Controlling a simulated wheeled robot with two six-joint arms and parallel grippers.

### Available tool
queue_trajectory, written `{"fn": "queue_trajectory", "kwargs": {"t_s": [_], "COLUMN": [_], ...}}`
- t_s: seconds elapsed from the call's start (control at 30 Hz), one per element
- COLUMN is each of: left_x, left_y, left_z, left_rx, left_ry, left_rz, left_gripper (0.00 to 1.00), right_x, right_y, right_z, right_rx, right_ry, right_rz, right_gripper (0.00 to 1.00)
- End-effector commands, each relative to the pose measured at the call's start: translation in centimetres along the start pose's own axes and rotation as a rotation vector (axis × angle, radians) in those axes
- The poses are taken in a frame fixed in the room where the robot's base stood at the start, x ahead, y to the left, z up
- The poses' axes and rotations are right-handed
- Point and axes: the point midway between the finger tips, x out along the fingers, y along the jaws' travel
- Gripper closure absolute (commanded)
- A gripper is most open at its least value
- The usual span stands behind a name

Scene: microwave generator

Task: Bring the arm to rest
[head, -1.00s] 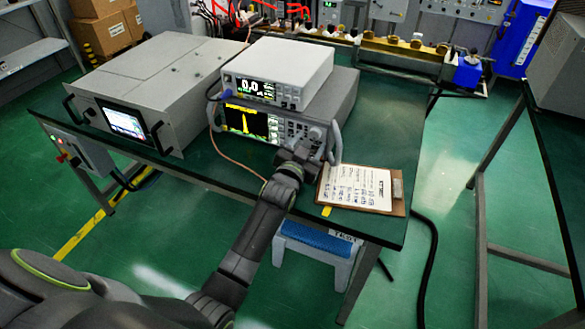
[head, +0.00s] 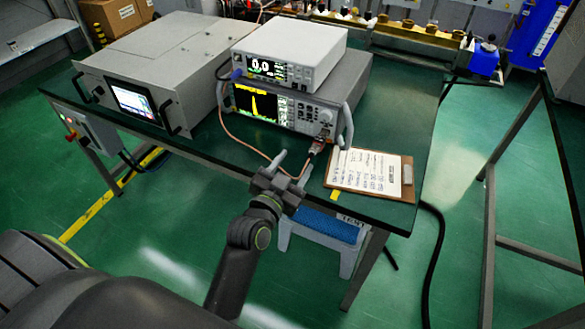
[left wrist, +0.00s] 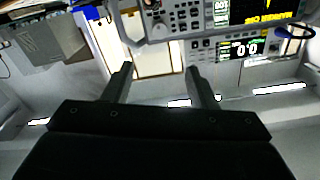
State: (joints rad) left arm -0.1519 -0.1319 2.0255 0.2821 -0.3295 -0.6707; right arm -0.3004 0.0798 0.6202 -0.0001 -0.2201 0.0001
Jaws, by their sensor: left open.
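My left gripper (head: 293,164) is open and empty in the head view, in front of the table's front edge, short of the spectrum analyzer (head: 283,110). Its two fingers (left wrist: 160,88) also show apart in the left wrist view, with nothing between them. A copper-coloured cable (head: 240,142) runs from the left, behind the fingers, to a connector (head: 318,146) at the analyzer's lower right. The analyzer's screen shows a yellow peak. A white meter (head: 290,52) reading 0.0 sits on top of it. My right gripper is not in view.
A large grey generator unit (head: 165,60) with a screen stands on the dark green table (head: 395,120) at left. A clipboard (head: 370,174) lies near the front right edge. A blue-topped stool (head: 330,228) stands below that edge.

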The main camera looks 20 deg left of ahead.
Motion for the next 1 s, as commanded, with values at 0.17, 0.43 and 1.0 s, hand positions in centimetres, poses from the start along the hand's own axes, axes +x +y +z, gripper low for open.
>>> {"fn": "queue_trajectory", "kwargs": {"t_s": [0.17,0.43,1.0], "left_x": [-0.1,-0.1,-12.4], "left_y": [0.0,0.0,-1.2], "left_z": [0.0,0.0,10.1], "left_rx": [-0.001,-0.001,-0.085], "left_ry": [0.000,0.000,-0.630], "left_rz": [0.000,0.000,0.149], "left_gripper": [0.48,0.48,0.48], "right_x": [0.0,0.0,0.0], "right_y": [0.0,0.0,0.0], "right_z": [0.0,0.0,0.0], "right_rx": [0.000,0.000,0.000], "right_ry": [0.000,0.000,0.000], "right_rz": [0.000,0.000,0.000], "right_gripper": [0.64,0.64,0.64]}}
